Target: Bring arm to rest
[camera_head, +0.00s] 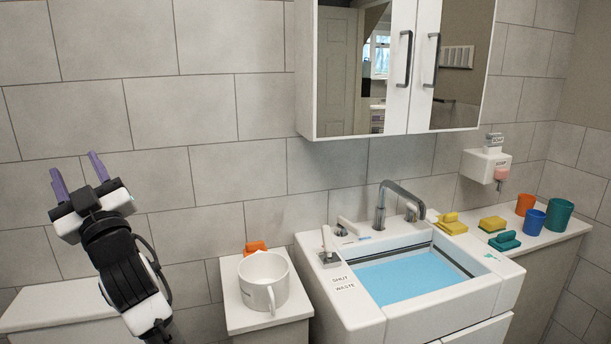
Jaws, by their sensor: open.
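My gripper (79,175) is at the left of the head view, raised above the counter in front of the tiled wall. Its two purple fingers stand apart, point upward and hold nothing. My arm (122,265) comes up from the bottom edge of the picture to it.
A white mug (263,281) stands on a small white ledge (234,314), with an orange object (256,247) behind it. The sink (407,275) holds blue water. A mirrored cabinet (397,65) hangs above.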

